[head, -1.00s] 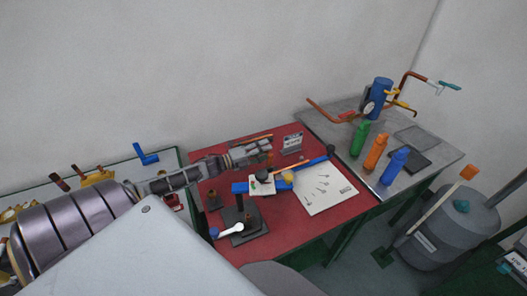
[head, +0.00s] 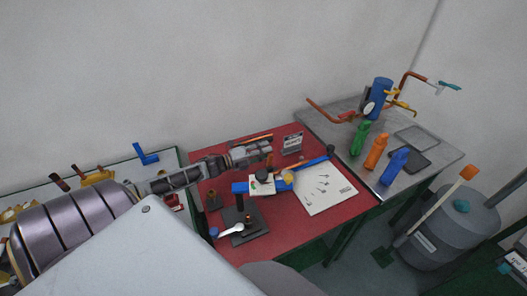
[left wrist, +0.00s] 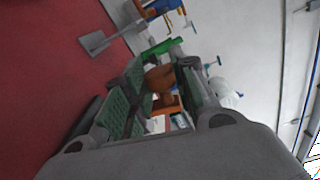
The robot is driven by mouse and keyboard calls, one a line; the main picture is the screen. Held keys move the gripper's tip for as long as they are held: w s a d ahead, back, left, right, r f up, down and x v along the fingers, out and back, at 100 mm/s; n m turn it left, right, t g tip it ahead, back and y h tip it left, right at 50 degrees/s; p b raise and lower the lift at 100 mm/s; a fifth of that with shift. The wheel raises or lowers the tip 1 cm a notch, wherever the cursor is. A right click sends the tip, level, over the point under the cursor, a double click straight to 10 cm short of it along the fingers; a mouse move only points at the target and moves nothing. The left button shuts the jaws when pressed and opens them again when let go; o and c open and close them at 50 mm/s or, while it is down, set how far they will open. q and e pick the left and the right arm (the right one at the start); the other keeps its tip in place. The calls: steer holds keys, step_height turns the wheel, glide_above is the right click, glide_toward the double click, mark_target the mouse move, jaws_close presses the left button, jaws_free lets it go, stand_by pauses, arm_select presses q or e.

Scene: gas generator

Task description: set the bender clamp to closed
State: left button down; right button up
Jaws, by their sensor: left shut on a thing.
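The tube bender, with a blue bar (head: 240,188) and a dark stand (head: 254,214), stands on the red table. A white plate and a black round part (head: 262,175) sit at its top. My left gripper (head: 268,155) is just behind this top part in the head view. My right gripper does not show.
Green (head: 361,137), orange (head: 377,151) and blue (head: 394,167) bottles stand on the grey table (head: 336,121). A grey tank (head: 440,235) stands at right.

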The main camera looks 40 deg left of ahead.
mark_target(269, 157)
arm_select(q)
steer(key=shift+d, duration=0.1)
steer(key=shift+s+d+r+m, duration=0.1)
steer(key=shift+s+d+m, duration=0.4)
steer(key=shift+m, duration=0.65)
steer(key=shift+s+d+m, duration=0.2)
steer(key=shift+d+m, duration=0.55)
steer(key=shift+m, duration=0.45)
steer(key=shift+s+d+r+m, duration=0.1)
steer(key=shift+s+d+m, duration=0.4)
steer(key=shift+m, duration=0.65)
steer(key=shift+w+d, duration=0.1)
steer(key=shift+w, duration=0.05)
steer(key=c, duration=1.2)
jaws_free()
steer(key=shift+o, duration=0.2)
steer(key=v, duration=1.2)
